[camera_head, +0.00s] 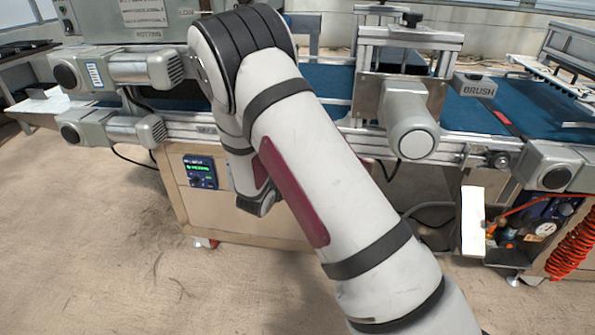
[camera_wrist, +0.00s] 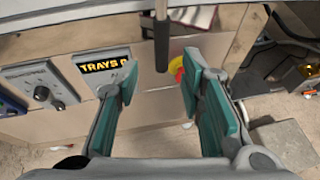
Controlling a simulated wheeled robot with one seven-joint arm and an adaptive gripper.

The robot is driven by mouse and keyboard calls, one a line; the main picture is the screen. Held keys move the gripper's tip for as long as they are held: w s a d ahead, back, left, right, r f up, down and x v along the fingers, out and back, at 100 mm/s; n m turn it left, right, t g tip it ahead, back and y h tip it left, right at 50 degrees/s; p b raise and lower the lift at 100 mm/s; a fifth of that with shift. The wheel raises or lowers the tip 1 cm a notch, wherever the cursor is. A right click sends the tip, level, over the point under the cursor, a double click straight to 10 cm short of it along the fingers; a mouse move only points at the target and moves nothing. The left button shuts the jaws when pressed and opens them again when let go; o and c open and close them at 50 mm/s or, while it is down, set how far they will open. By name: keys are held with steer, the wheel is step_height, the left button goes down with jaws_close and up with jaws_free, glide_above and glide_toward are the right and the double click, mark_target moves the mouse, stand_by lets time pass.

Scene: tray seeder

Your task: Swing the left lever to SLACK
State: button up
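My gripper (camera_wrist: 158,78) is open in the wrist view, its two teal-padded fingers apart with nothing held between them. A dark, straight lever-like handle (camera_wrist: 162,42) hangs down at the top middle of the wrist view. Its lower end lies between the fingertips in the picture, with no clear contact. I cannot tell for sure that this is the left lever, and no SLACK mark is legible. In the head view my own arm hides the gripper and the machine front behind it.
A display reading TRAYS (camera_wrist: 103,66) and a knob panel (camera_wrist: 40,88) lie left of the handle. A yellow and red part (camera_wrist: 178,70) sits behind the right finger. In the head view, the BRUSH unit (camera_head: 478,88) stands over the blue belt (camera_head: 535,112); the floor (camera_head: 90,230) is clear.

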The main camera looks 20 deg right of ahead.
steer(key=shift+v, duration=2)
steer(key=s+d+r+m+g+h, duration=0.1)
steer(key=s+d+r+m+g, duration=0.1)
steer(key=s+d+r+m, duration=0.3)
steer(key=s+d+r+m+g+h, duration=0.2)
steer(key=s+r+m, duration=0.1)
steer(key=r, duration=0.5)
steer(key=s+d+r+m+g+y, duration=0.2)
steer(key=s+r+m+g, duration=0.3)
steer(key=s+m, duration=0.65)
steer(key=s+a+r+m+y, duration=0.1)
steer(key=s+a+m+y, duration=0.15)
steer(key=s+a, duration=0.45)
steer(key=s+a+m+y, duration=0.2)
steer(key=s+a+y, duration=0.2)
steer(key=s, duration=0.7)
steer(key=s+a+r+m+y, duration=0.1)
steer(key=s+a+m+y, duration=0.3)
steer(key=s, duration=0.5)
step_height(320, 180, up, 24)
steer(key=a+n+t+p, duration=0.1)
steer(key=t+p, duration=0.2)
steer(key=p, duration=1.9)
steer(key=shift+t, duration=0.4)
